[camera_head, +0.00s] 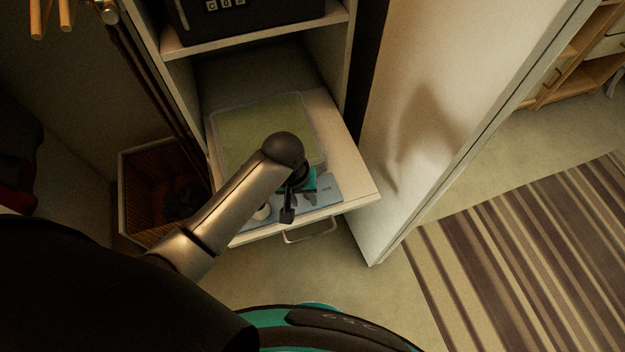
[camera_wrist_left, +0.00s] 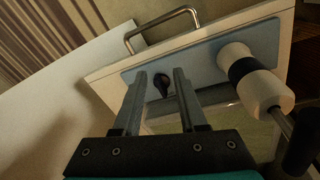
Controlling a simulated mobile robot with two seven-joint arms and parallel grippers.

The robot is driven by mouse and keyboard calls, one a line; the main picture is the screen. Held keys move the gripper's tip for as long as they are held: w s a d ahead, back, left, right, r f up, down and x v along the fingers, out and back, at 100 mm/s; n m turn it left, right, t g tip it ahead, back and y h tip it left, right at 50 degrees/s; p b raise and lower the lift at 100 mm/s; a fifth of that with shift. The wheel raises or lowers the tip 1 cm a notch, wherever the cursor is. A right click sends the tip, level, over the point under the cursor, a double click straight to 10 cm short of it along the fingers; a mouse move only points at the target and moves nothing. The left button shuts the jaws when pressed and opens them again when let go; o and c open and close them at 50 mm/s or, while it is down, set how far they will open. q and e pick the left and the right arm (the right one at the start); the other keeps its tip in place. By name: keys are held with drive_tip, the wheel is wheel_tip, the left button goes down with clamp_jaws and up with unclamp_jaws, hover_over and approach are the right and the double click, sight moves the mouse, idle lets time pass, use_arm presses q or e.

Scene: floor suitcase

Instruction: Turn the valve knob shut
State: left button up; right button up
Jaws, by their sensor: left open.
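The valve knob (camera_wrist_left: 161,83) is a small black knob on a blue plate (camera_wrist_left: 206,67), at the front of a pulled-out white shelf or drawer. In the left wrist view it shows between the two fingers of my left gripper (camera_wrist_left: 160,76), which is open, with a gap visible on each side. I cannot tell how far beyond the fingertips the knob lies. In the head view my left gripper (camera_head: 296,194) is above the blue plate (camera_head: 325,190), and the arm and gripper hide much of the plate. My right gripper is not in view.
A white cylinder with a black band (camera_wrist_left: 244,71) and a metal rod stands beside the knob. A clear tray-like cover over green (camera_head: 250,130) lies behind. A metal handle (camera_head: 311,236) fronts the drawer. A white door (camera_head: 440,90) stands to the right, a basket (camera_head: 160,180) left.

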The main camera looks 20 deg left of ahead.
use_arm(q)
drive_tip(key=w+r+n+g+y, duration=0.1)
drive_tip(key=w+r+n, duration=0.3)
drive_tip(key=w+r, duration=0.4)
drive_tip(key=f+b, duration=0.1)
drive_tip(key=f, duration=0.3)
drive_tip(key=s+f+b, duration=0.1)
drive_tip(key=f, duration=0.4)
drive_tip(key=f+b, duration=0.2)
drive_tip(key=f, duration=0.2)
drive_tip(key=shift+s+a+f, duration=0.25)
drive_tip(key=shift+f, duration=0.1)
clamp_jaws()
